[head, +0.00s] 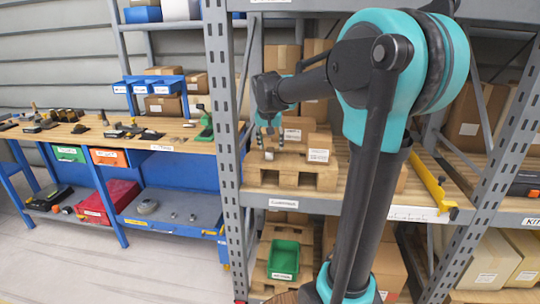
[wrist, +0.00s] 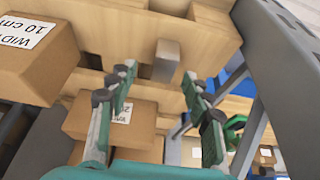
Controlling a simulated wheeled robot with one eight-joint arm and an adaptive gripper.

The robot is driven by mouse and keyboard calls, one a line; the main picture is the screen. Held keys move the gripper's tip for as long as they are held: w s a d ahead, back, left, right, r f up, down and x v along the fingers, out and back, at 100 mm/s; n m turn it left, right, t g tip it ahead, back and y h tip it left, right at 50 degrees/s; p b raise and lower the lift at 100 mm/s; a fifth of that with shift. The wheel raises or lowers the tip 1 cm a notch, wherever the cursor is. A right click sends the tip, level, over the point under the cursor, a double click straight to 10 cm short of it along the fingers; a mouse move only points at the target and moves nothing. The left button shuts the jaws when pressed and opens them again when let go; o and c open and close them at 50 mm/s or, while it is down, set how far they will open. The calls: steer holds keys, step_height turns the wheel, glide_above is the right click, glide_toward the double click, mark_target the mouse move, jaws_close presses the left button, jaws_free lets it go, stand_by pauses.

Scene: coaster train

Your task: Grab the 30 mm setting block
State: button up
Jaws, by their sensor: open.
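A plain grey block (wrist: 166,60), which looks like the setting block, stands on pale wooden slats in the wrist view. No size mark on it is readable. My gripper (wrist: 158,82) is open, with teal fingers and dark tips. The block shows between the fingertips and beyond them, nearer the right finger pair; I cannot tell how far beyond. In the head view my gripper (head: 268,130) points down over the wooden pallet (head: 258,178) on the rack shelf. The block is too small to make out surely there.
A cardboard box (wrist: 30,50) labelled with a 10 cm width is close on the left in the wrist view. Another labelled box (wrist: 110,122) shows between the fingers. A grey rack post (head: 222,120) stands left of the pallet. A yellow gauge (head: 432,188) lies right on the shelf.

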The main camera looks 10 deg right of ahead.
mark_target(270, 149)
steer(key=x, duration=0.5)
steer(key=shift+w+a+r, duration=0.1)
steer(key=shift+w+a, duration=0.1)
steer(key=shift+a, duration=0.05)
steer(key=shift+c, duration=0.5)
jaws_close()
